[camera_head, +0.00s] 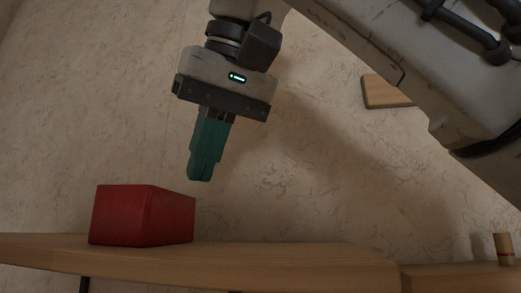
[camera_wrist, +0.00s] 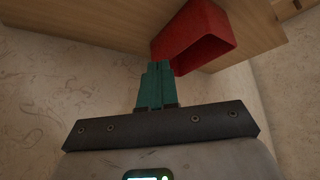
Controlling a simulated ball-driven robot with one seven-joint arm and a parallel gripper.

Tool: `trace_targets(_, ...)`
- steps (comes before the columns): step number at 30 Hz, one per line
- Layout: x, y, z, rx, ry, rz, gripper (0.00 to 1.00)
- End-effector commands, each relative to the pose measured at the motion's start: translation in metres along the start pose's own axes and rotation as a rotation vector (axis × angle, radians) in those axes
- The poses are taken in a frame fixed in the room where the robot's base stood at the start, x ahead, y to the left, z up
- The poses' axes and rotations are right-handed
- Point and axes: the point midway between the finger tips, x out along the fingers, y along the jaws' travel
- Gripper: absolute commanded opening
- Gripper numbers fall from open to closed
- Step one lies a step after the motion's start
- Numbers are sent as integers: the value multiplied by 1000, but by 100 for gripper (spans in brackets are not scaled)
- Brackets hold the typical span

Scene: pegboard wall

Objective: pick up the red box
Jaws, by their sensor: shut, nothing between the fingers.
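The red box (camera_head: 141,216) sits on a wooden shelf (camera_head: 290,256) at the left of the head view. It also shows in the wrist view (camera_wrist: 195,36), where one face looks like an open hollow end. My gripper (camera_head: 199,178) has green fingers, shut together with nothing between them. The fingertips point down, above and slightly right of the box, apart from it in the head view. In the wrist view the fingertips (camera_wrist: 157,65) appear just beside the box's lower left edge; the exact gap is hard to tell.
A wooden block (camera_head: 384,92) is on the pale wall, partly behind my arm. The shelf between box and cylinder looks clear.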

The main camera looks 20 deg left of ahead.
Motion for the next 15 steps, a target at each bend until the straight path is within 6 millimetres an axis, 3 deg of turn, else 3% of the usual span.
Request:
trace_targets(3,10,0,-23,1,-2,1,0)
trace_targets(10,34,0,-56,1,-1,1,0)
trace_targets(15,46,0,-50,-2,1,2,0)
